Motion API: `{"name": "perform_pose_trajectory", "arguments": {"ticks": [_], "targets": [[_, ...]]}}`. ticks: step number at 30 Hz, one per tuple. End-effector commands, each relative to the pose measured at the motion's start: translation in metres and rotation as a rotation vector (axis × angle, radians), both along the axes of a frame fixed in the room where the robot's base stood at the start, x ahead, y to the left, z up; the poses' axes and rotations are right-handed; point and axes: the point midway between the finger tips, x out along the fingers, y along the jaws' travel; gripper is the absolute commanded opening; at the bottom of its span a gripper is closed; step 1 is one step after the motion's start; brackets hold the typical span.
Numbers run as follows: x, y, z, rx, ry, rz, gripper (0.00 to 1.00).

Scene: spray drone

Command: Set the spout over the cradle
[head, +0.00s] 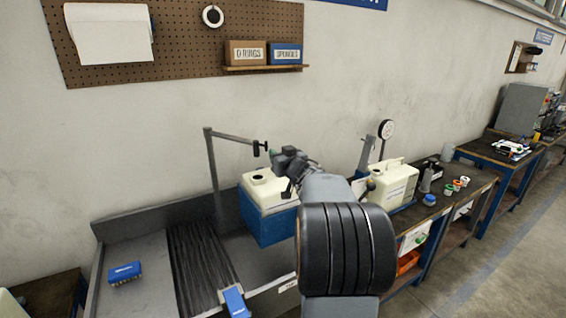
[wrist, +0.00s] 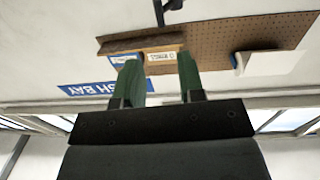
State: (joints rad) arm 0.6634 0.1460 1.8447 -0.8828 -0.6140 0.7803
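The spout (head: 233,137) is a grey swing arm on a thin upright post, with a dark nozzle at its right end. In the head view the nozzle appears above the cradle (head: 265,228), a blue box-like holder with a white tank (head: 268,190) in it. I cannot tell whether it is exactly over the tank's opening. My gripper (head: 272,151) is just right of the nozzle in the picture. In the wrist view its green fingers (wrist: 158,60) are apart with nothing between them. A dark part of the spout (wrist: 170,6) shows at that view's top edge, beyond the fingertips.
A grey sink bench (head: 190,222) with a dark ribbed strip lies left of the cradle. A blue block (head: 125,273) sits on it. A second white tank (head: 393,182) stands on the right-hand bench. A pegboard (head: 190,30) and shelf hang on the wall behind.

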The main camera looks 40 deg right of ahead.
Motion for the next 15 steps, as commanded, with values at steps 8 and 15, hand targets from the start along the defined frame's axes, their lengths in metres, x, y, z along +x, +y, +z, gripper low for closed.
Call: {"name": "perform_pose_trajectory", "arguments": {"ticks": [8,15], "targets": [[-0.023,0.004,0.001,-0.001,-0.002,-0.001,0.36],[-0.026,0.004,0.001,0.0,-0.002,-0.001,0.36]]}}
